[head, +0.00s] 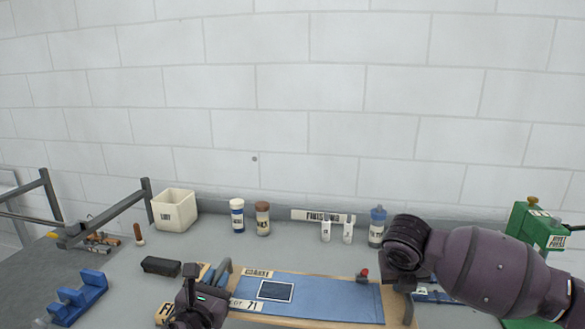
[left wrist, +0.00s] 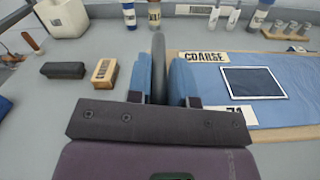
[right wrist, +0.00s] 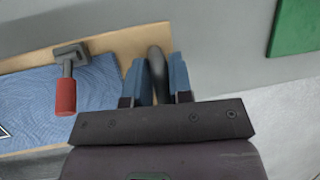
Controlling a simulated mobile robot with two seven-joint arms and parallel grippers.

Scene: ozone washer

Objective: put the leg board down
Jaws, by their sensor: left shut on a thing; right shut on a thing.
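The leg board is a wooden board with a blue covering (head: 335,300), seen at the lower middle of the head view. My left gripper (left wrist: 160,80) is shut on a grey handle (left wrist: 158,60) at the board's left end. My right gripper (right wrist: 158,80) is shut on a matching grey handle (right wrist: 156,65) at the right end. Whether the board touches the bench is hard to tell. Its lower edge is out of view.
On the grey bench (head: 215,245) stand a white bin (head: 174,210), several bottles and a FINISHED sign at the back. A black block (head: 161,266) and blue rack (head: 78,297) lie left. A green box (head: 535,230) stands right.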

